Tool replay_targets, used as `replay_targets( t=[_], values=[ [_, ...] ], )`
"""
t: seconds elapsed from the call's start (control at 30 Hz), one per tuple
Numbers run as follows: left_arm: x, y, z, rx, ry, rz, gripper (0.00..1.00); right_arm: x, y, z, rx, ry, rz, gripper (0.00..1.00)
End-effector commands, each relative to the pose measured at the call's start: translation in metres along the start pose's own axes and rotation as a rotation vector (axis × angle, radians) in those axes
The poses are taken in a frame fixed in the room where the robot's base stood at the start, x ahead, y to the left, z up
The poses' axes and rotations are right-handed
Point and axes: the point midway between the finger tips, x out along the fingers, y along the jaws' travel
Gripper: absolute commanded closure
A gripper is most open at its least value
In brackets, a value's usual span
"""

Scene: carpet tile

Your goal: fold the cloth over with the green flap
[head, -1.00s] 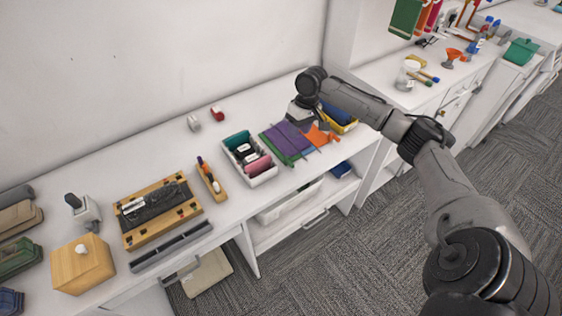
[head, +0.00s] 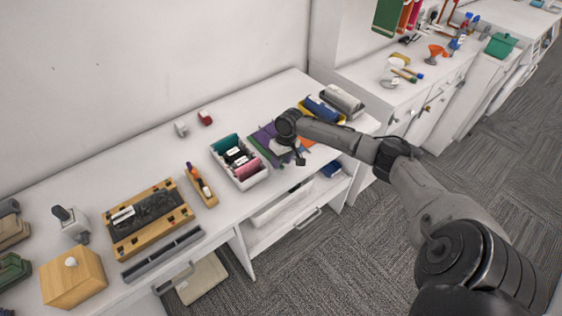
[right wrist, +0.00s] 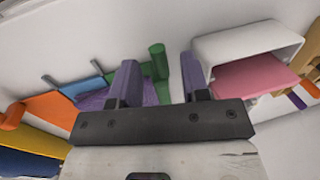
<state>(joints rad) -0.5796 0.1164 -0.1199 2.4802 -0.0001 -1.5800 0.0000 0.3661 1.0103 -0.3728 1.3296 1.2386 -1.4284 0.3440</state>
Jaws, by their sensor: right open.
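The cloth (head: 264,132) lies near the right end of the white counter, with its purple part at the back left. Its green flap (head: 262,151) shows along the left side, and an orange part (head: 306,142) shows at the right. My right gripper (head: 299,159) is over the cloth and hides its middle. In the right wrist view, my right gripper (right wrist: 160,76) is open, with the green flap (right wrist: 158,66) between and beyond its fingers. My left gripper is out of view.
A white tray (head: 261,178) with coloured rolls stands close left of the cloth; it also shows in the right wrist view (right wrist: 240,42). The counter's front edge is near the gripper.

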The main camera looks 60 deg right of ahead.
Motion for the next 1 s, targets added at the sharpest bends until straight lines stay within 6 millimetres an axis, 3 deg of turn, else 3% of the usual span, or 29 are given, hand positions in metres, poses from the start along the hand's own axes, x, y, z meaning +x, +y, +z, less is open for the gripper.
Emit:
replay_targets(
  t=[0.47,0.9,1.0],
  values=[
    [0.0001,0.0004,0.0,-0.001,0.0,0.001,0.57,0.0074,0.0001,0.0,-0.001,0.0,0.001,0.59],
    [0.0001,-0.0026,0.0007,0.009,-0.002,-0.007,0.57,0.0071,-0.0011,0.0,-0.002,0.0,-0.002,1.0],
    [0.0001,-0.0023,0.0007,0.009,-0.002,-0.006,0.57,0.0071,-0.0015,0.0,-0.002,0.0,-0.003,1.0]
  ],
)
